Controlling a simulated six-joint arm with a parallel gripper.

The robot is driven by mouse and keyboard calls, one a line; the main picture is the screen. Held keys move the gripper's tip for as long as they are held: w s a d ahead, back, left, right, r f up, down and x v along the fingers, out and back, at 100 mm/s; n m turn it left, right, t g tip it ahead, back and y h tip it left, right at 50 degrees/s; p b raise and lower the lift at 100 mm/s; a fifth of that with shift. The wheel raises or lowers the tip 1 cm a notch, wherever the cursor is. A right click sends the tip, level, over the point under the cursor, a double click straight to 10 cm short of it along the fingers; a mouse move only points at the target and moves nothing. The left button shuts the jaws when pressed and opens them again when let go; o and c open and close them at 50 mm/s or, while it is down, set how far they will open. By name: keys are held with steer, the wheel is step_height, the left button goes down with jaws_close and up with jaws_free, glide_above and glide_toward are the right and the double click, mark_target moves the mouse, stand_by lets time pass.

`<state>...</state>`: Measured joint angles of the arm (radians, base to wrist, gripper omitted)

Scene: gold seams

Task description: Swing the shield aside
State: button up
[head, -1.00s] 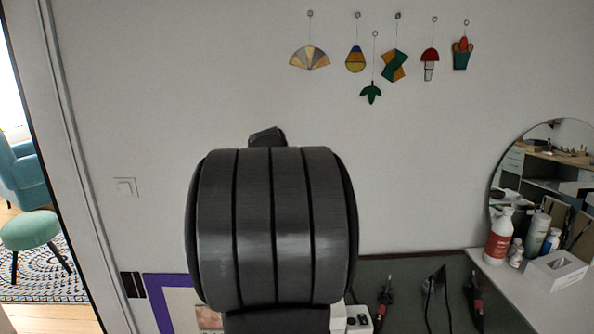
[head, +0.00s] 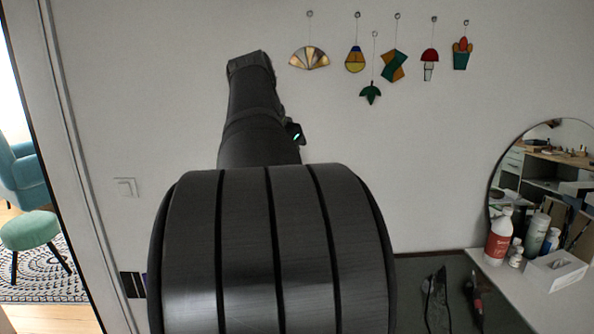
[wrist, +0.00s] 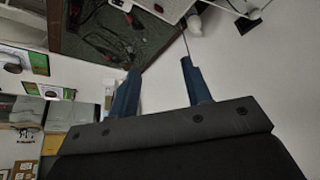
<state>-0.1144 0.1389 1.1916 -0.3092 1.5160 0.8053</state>
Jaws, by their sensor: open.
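I cannot make out a shield for certain in either view; my arm covers much of the bench in the head view. A dark upright piece (head: 437,300) stands on the grey-green work mat (head: 408,285), and I cannot tell whether it is the shield. In the wrist view, my gripper (wrist: 160,66) shows two blue fingers, apart and with nothing between them. Beyond the fingers is a dark mat surface with red and black tools and cables (wrist: 110,40).
A red and black tool (head: 478,303) lies on the mat. Bottles (head: 500,236) and a white tissue box (head: 555,271) stand at right before a round mirror (head: 545,150). Glass ornaments (head: 394,66) hang on the wall.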

steer(key=shift+d+f+n, duration=0.15)
steer(key=shift+d+f, duration=0.1)
steer(key=shift+d, duration=0.3)
steer(key=shift+d+f+n, duration=0.15)
steer(key=shift+d+f, duration=0.1)
steer(key=shift+d, duration=0.3)
steer(key=shift+t, duration=0.3)
steer(key=c, duration=0.5)
steer(key=w+d+t, duration=0.1)
steer(key=w+d+f+t+h, duration=0.1)
steer(key=w+d, duration=0.1)
jaws_close()
steer(key=w+a+f+n+t+y, duration=0.2)
steer(key=w+n+t+y, duration=0.15)
steer(key=n+t, duration=0.45)
steer(key=s+a+f+n+g+y, duration=0.1)
steer(key=s+a+f+n+y, duration=0.35)
steer(key=s+a+y, duration=0.2)
steer(key=s+a+f+n+g+y, duration=0.2)
steer(key=s+a+f+n+y, duration=0.3)
steer(key=a, duration=0.3)
steer(key=shift+m, duration=0.65)
steer(key=x, duration=1.3)
steer(key=shift+a+f, duration=0.15)
steer(key=shift+a, duration=0.1)
